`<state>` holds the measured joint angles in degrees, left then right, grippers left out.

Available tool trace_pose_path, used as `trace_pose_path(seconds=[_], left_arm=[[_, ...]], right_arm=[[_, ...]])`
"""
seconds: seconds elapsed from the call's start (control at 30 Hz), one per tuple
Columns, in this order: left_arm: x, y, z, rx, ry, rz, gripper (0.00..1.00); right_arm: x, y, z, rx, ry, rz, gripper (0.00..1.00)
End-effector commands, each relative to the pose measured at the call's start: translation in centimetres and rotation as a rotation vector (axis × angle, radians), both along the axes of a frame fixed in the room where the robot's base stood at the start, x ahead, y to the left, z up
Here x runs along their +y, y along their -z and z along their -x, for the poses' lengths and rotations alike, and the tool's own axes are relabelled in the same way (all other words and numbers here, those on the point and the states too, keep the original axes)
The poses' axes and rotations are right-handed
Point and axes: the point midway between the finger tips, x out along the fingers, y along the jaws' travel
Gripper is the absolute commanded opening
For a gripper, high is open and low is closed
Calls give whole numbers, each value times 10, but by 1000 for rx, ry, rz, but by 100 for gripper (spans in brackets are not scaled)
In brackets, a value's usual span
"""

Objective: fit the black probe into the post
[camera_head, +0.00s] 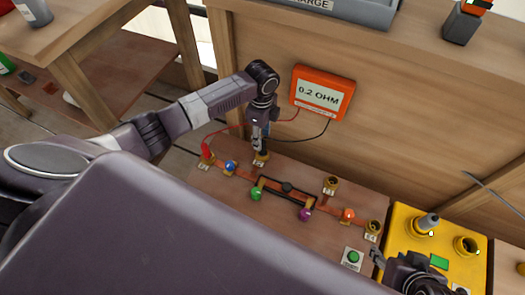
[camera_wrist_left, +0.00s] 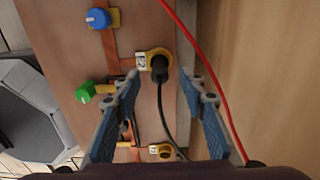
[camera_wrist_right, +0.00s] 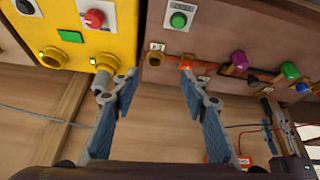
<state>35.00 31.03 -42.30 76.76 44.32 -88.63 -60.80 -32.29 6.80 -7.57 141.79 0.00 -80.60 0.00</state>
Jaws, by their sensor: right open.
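The black probe (camera_wrist_left: 159,73) stands in a yellow-ringed brass post (camera_wrist_left: 147,60) in the left wrist view; how deep it sits I cannot tell. Its black lead runs down from it. In the head view this post (camera_head: 261,159) is just below my left gripper (camera_head: 259,149). In the left wrist view my left gripper (camera_wrist_left: 160,84) is open, its fingertips spread on both sides of the probe, with gaps visible. My right gripper (camera_wrist_right: 158,84) is open and empty in front of the board and yellow box; it also shows at the lower right of the head view (camera_head: 408,272).
An orange meter (camera_head: 322,93) reads 0.2 OHM. A red probe (camera_head: 206,150) stands in the left post. The board has blue (camera_head: 231,166), green (camera_head: 256,194), purple (camera_head: 305,214) and orange (camera_head: 348,214) knobs, and empty posts (camera_head: 330,185). A yellow box (camera_head: 405,225) stands right.

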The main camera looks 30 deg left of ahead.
Motion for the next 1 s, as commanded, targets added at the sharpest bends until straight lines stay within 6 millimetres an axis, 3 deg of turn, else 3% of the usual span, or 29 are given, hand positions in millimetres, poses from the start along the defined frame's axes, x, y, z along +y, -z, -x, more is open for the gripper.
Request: trace_pose_path(seconds=[0.2, 0.43, 0.8, 1.0], left_arm=[[-2, 19, 1, 0, 0, 0, 39], [-2, 34, 1, 0, 0, -1, 39], [-2, 36, 1, -1, 0, -1, 39], [-2, 36, 1, -1, 0, -1, 18]], right_arm=[[14, -17, -42, -183, -15, -40, 41], [25, -40, -74, -339, -26, -73, 41], [27, -47, -81, -379, -29, -81, 41], [27, -47, -81, -378, -29, -81, 41]])
